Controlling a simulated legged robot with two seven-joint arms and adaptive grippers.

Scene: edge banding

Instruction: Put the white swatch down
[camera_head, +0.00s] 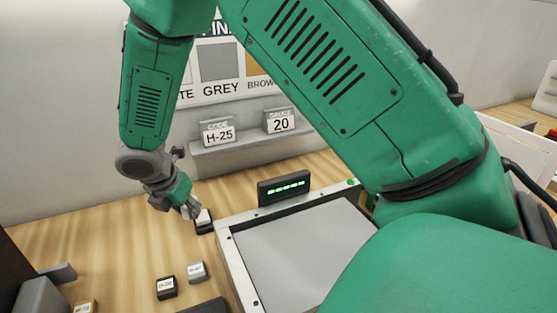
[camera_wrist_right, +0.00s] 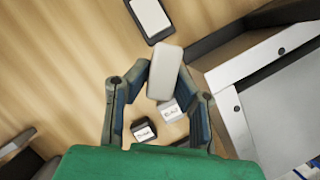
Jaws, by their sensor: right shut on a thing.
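My right gripper (camera_head: 190,209) reaches down near the table, left of the flat grey panel. In the right wrist view, my right gripper (camera_wrist_right: 164,84) is shut on the white swatch (camera_wrist_right: 165,70), a pale rounded slab between its fingertips. A black-rimmed piece with a white face (camera_wrist_right: 150,17) lies just beyond the swatch on the wood. In the head view a small white-and-black item (camera_head: 203,227) shows at the fingertips; I cannot tell there which part is the swatch. My left gripper is not in view.
A black labelled block (camera_head: 166,288) and a grey labelled block (camera_head: 196,271) stand on the wooden table. The framed grey panel (camera_head: 300,250) with a green-lit display (camera_head: 284,188) is to the right. Signs (camera_head: 218,132) reading H-25 and 20 stand behind. Wood left of the gripper is clear.

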